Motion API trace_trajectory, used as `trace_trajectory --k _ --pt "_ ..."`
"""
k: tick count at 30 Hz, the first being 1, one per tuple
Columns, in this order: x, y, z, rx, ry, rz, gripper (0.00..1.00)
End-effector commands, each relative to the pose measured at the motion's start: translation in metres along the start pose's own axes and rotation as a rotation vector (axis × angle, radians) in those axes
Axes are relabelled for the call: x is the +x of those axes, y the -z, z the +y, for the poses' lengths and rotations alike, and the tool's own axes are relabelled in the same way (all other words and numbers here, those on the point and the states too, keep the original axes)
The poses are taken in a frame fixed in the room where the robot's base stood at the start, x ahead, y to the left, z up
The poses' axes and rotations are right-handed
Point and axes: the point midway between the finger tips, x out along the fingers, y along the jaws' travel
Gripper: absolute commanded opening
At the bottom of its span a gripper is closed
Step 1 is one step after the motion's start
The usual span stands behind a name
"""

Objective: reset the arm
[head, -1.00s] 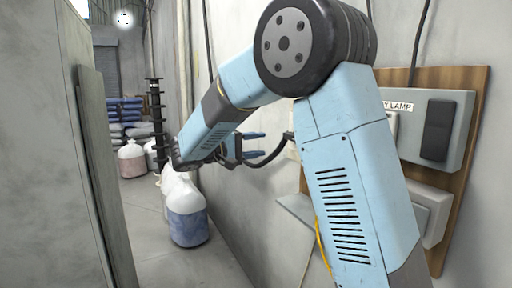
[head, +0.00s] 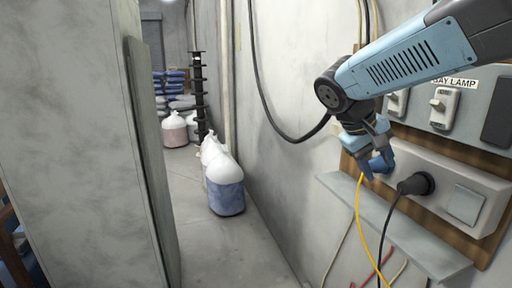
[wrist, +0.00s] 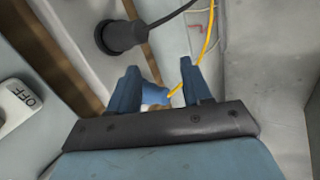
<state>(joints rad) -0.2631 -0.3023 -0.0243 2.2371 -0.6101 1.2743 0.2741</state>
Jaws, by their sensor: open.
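My gripper (head: 374,166) points down in front of the wall socket panel at the right of the head view. In the wrist view its two blue fingers (wrist: 158,70) stand apart. A blue plug (wrist: 154,94) with a yellow cable (wrist: 201,42) shows in the gap between them. I cannot tell whether the fingers touch it. In the head view the blue plug (head: 381,164) is partly hidden by the fingers at the panel's left end, and the yellow cable (head: 360,215) hangs down below.
A black plug (head: 415,184) with a black cord sits in the socket panel (head: 440,180). A grey shelf (head: 395,225) juts out below. Switches (head: 445,107) are above. White and blue sacks (head: 224,186) stand on the passage floor. A tall grey slab (head: 75,140) is at left.

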Motion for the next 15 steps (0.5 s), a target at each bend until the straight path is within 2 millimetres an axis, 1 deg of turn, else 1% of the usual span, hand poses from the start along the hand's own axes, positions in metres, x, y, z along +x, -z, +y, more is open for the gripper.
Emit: trace_trajectory --k 1,6,12,15 --pt "0.001 -0.013 -0.002 0.023 0.050 0.020 0.49" --pt "0.001 -0.046 -0.016 0.088 0.210 0.101 0.49" --pt "-0.004 -0.076 -0.035 0.179 0.370 0.225 0.49" --pt "-0.007 -0.087 -0.043 0.225 0.431 0.288 0.49"
